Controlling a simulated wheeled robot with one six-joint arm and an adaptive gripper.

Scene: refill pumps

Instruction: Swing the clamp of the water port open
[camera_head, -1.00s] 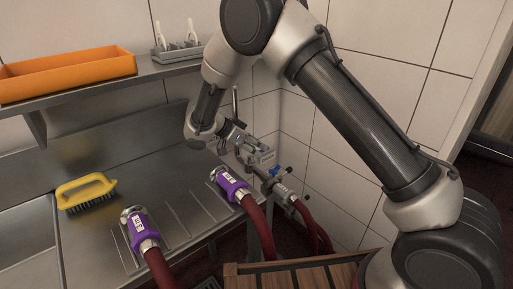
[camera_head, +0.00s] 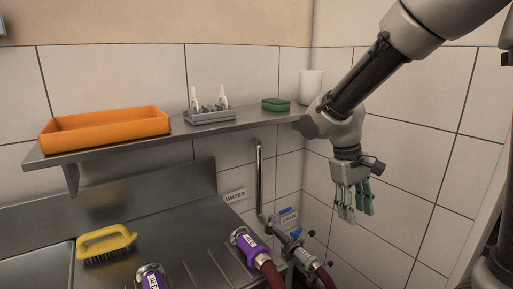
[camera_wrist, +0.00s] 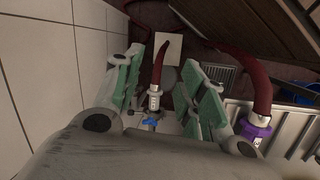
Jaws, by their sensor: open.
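In the head view my gripper (camera_head: 352,212) is open and empty, pointing down above and right of the wall port. The water port (camera_head: 296,243) has a blue handle (camera_head: 296,233) and sits at the foot of a steel pipe (camera_head: 261,185). A dark red hose (camera_head: 324,277) with a metal collar joins it. The clamp is too small to tell open or shut. In the wrist view my gripper (camera_wrist: 168,70) has its green-padded fingers spread; between them, farther down, show the hose (camera_wrist: 162,60), its labelled collar (camera_wrist: 154,98) and the blue handle (camera_wrist: 152,122).
Purple-collared hose ends (camera_head: 247,241) lie on the steel counter with a yellow brush (camera_head: 106,243). A shelf (camera_head: 120,150) holds an orange tray (camera_head: 105,130), a caddy (camera_head: 210,115), a green sponge (camera_head: 276,104) and a white cylinder (camera_head: 311,86). The tiled wall is close on the right.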

